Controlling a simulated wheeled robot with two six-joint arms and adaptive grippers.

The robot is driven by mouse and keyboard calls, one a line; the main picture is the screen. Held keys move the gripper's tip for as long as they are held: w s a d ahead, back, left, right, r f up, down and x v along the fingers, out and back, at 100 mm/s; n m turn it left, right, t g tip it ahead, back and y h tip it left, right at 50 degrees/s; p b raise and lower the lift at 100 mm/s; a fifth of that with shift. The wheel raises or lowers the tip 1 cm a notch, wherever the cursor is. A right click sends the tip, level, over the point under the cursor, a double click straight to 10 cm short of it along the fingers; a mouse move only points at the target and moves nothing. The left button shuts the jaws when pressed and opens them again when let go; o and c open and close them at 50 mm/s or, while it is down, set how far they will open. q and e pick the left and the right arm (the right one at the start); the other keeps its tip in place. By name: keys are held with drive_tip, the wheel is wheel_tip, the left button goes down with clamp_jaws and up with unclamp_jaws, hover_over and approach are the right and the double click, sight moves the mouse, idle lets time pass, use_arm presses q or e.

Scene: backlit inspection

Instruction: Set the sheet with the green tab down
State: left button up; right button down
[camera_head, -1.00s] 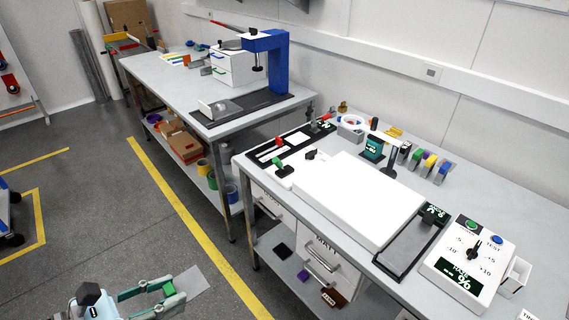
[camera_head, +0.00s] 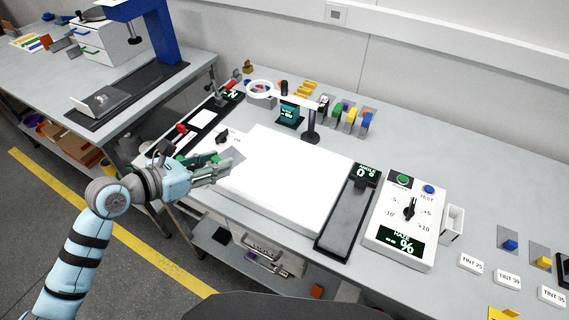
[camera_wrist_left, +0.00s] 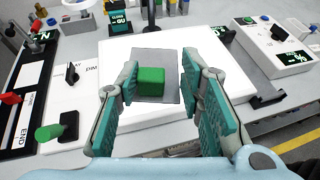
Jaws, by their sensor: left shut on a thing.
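My left gripper (camera_head: 222,168) is over the left part of the white light panel (camera_head: 285,190). It is shut on the green tab (camera_wrist_left: 151,82) of a grey, see-through sheet, which shows between the fingers in the left wrist view. The sheet (camera_wrist_left: 168,60) reaches out beyond the fingertips, over the bright panel. It also shows in the head view (camera_head: 232,154), past the fingertips. I cannot tell whether the sheet touches the panel or hangs just above it. My right gripper is not in view.
A ring lamp on a post (camera_head: 311,125) stands behind the panel. A dark angle slide (camera_head: 345,222) and a haze meter (camera_head: 407,215) stand to its right. A black rack with a red knob (camera_head: 181,128) is at its left. Several coloured-tab holders line the back.

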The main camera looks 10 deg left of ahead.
use_arm(q)
drive_tip(key=w+d+r+n+t+y, duration=0.1)
drive_tip(key=w+d+r+n+y, duration=0.15)
drive_tip(key=w, duration=0.55)
wheel_tip(320, 180, up, 3)
drive_tip(key=p, duration=0.1)
hover_over(258, 170)
drive_tip(key=shift+w+d+f+n+t+y, duration=0.1)
drive_tip(key=shift+w+d+n+t+y, duration=0.15)
drive_tip(key=shift+n+t+y, duration=0.15)
drive_tip(key=f+b, duration=0.1)
drive_tip(key=f, duration=0.5)
drive_tip(key=f+b, duration=0.2)
drive_tip(key=f, duration=0.5)
drive_tip(key=f+b, duration=0.2)
drive_tip(key=f, duration=0.4)
drive_tip(key=shift+s+a+f, duration=0.2)
drive_tip(key=shift+s+f, duration=0.05)
drive_tip(key=shift+f, duration=0.05)
clamp_jaws()
drive_tip(key=shift+s+r, duration=0.1)
drive_tip(key=shift+o, duration=1.1)
unclamp_jaws()
drive_tip(key=o, duration=0.7)
drive_tip(key=shift+w, duration=0.2)
drive_tip(key=shift+s, duration=0.1)
